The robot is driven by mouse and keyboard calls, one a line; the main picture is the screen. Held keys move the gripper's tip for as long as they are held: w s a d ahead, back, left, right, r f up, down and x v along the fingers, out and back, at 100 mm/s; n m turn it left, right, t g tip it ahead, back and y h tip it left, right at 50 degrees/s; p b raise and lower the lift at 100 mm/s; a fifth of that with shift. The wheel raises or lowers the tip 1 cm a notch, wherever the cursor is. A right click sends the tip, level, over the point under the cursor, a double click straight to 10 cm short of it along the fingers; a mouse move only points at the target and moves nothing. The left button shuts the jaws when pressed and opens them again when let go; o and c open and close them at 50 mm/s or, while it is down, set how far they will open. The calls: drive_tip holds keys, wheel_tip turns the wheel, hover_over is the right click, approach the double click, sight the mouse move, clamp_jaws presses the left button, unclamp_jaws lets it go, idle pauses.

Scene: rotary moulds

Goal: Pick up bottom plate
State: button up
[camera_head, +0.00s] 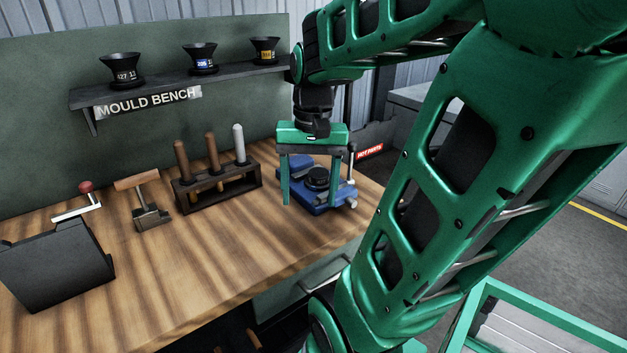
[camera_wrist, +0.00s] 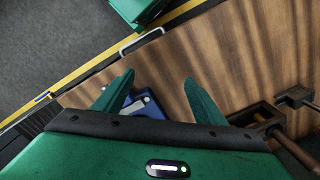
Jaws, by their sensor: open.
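My gripper (camera_head: 311,201) is open, its two green fingers pointing down over the right part of the bench. A blue vise-like fixture (camera_head: 331,200) stands behind and below the fingers. A round black part (camera_head: 317,178) sits on it and shows between the fingers; I cannot tell for sure whether this is the bottom plate. Nothing is seen held. In the wrist view the open fingers (camera_wrist: 158,78) reach over the wooden bench, and part of the blue fixture (camera_wrist: 148,104) shows near the left finger, mostly hidden by my gripper body.
A wooden rack (camera_head: 218,188) with upright-handled tools stands left of the fixture. Black funnel-shaped cups stand on the shelf (camera_head: 180,86). The bench front (camera_head: 200,290) is clear.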

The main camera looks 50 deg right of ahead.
drive_tip(key=w+d+r+m, duration=0.4)
drive_tip(key=w+d, duration=0.1)
drive_tip(key=d, duration=0.1)
drive_tip(key=m, duration=0.4)
approach(318, 172)
drive_tip(key=shift+y, duration=0.4)
wheel_tip(318, 172, down, 8)
drive_tip(key=shift+a+f, duration=0.15)
drive_tip(key=c, duration=1.4)
drive_tip(key=shift+o, duration=0.2)
